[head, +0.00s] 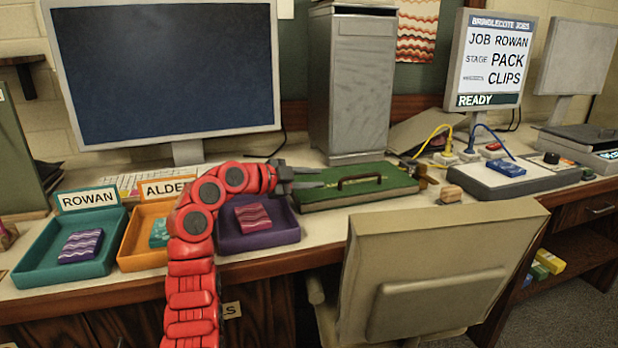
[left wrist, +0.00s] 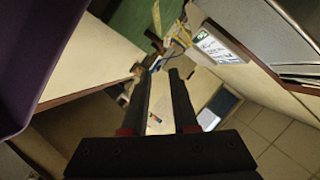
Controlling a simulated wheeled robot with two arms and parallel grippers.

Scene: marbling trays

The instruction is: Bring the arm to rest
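My left arm, red and jointed, rises from the bottom of the head view and bends right over the trays. Its dark left gripper (head: 308,178) points right, above the desk by the near left corner of the green board (head: 350,198). The two fingers are apart with nothing between them. In the left wrist view the gripper (left wrist: 160,71) also shows an empty gap, with the purple tray's edge at left. My right gripper is in neither view.
A teal tray (head: 28,273) marked ROWAN, an orange tray (head: 130,258) and a purple tray (head: 285,237) hold patterned blocks. A chair (head: 440,250) stands before the desk. A monitor (head: 165,70) and grey cabinet (head: 352,90) stand behind. A sign (head: 495,60) reads READY.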

